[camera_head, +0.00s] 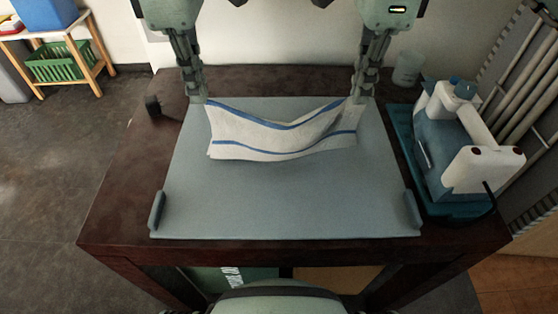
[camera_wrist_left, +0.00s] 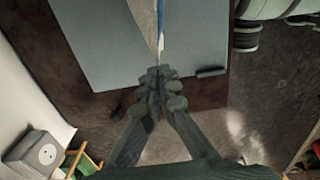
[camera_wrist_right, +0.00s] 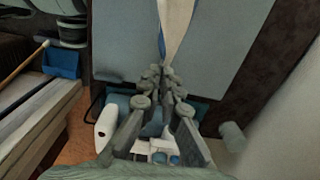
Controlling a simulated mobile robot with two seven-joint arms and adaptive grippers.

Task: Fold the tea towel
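The tea towel (camera_head: 280,135) is white with blue stripes. It hangs between my two grippers over the grey mat, sagging in the middle, with its lower part near or on the mat. My left gripper (camera_head: 205,99) is shut on the towel's left upper corner. In the left wrist view its fingers (camera_wrist_left: 160,72) meet at the towel edge (camera_wrist_left: 161,30). My right gripper (camera_head: 354,98) is shut on the right upper corner. In the right wrist view its fingers (camera_wrist_right: 162,68) close on the towel (camera_wrist_right: 174,22). Whether the lower edge touches the mat is unclear.
The grey mat (camera_head: 280,205) lies on a dark wooden table (camera_head: 120,190), with its front half clear. A blue and white appliance (camera_head: 455,140) stands on a teal tray at the right. A clear cup (camera_head: 408,68) stands at the back right.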

